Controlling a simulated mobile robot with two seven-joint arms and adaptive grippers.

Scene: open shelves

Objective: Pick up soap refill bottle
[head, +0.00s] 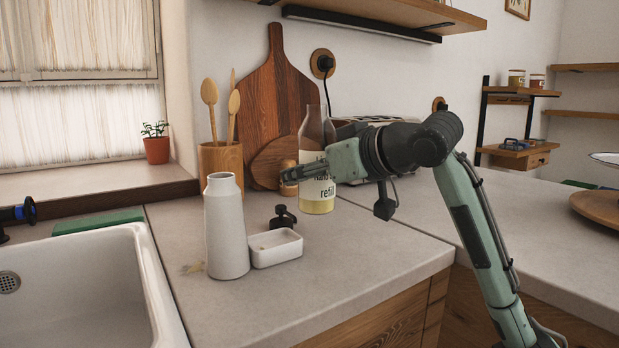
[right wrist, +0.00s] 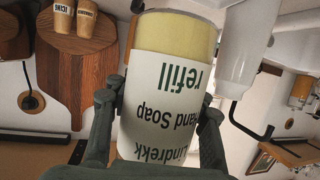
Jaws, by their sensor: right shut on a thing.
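The soap refill bottle (head: 318,198) is clear with a pale yellow liquid and a white "Hand Soap refill" label. In the right wrist view the bottle (right wrist: 165,95) appears upside down between the two fingers (right wrist: 162,105), one on each side of the label. My left gripper is not in view.
A white bottle (head: 226,228), white soap dish (head: 276,249) and black pump top (head: 283,218) stand in front. A utensil holder (head: 220,168) and cutting boards (head: 277,95) are behind, a toaster (head: 372,122) behind my arm.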

